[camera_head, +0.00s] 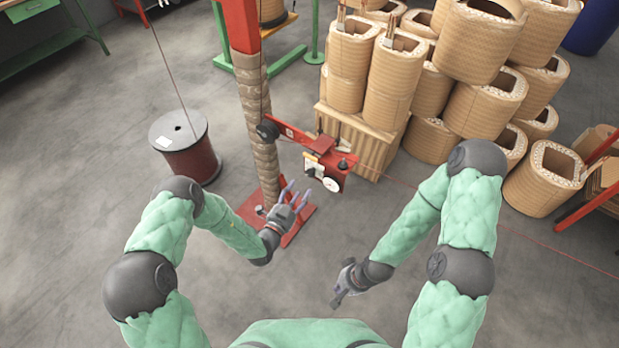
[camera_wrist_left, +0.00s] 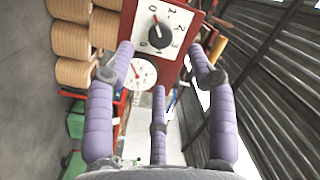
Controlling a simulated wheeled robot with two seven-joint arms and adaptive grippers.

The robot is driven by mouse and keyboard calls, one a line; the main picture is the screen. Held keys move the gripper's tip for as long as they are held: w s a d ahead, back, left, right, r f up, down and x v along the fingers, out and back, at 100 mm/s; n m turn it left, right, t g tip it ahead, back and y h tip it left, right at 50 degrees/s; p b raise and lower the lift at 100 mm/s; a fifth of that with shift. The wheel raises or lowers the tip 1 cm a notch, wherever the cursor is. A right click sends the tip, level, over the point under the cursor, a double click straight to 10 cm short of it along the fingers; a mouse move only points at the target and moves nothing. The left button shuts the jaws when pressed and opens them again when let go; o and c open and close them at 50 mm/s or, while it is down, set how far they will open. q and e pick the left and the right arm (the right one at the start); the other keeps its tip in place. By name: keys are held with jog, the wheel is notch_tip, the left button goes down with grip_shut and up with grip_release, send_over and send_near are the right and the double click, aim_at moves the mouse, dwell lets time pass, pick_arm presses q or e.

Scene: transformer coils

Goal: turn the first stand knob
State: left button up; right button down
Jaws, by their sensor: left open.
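The stand is a post wrapped in brown (camera_head: 255,120), with a red box (camera_head: 325,165) mounted on its side. In the left wrist view, a black round knob (camera_wrist_left: 159,34) sits on a white numbered panel of the red box (camera_wrist_left: 183,72); its white mark points up, near the 0. A white dial gauge (camera_wrist_left: 142,73) is just below the knob. My left gripper (camera_head: 290,195) has its three fingers spread and empty, pointing toward the box, short of the knob. My right gripper (camera_head: 343,285) hangs low, well apart from the stand; its finger state is unclear.
A dark red drum (camera_head: 186,158) stands left of the post. Stacked tan coils (camera_head: 395,80) fill the area behind and right of the box. A thin red line (camera_head: 540,245) runs across to the right. The floor near my right gripper is clear.

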aim_at(309, 175)
pick_arm(q)
jog(key=b+x, duration=0.1)
jog(key=x, duration=0.6)
jog(key=shift+w+d+b, duration=0.2)
jog(key=shift+w+b, duration=0.1)
jog(key=shift+w, duration=0.05)
grip_shut()
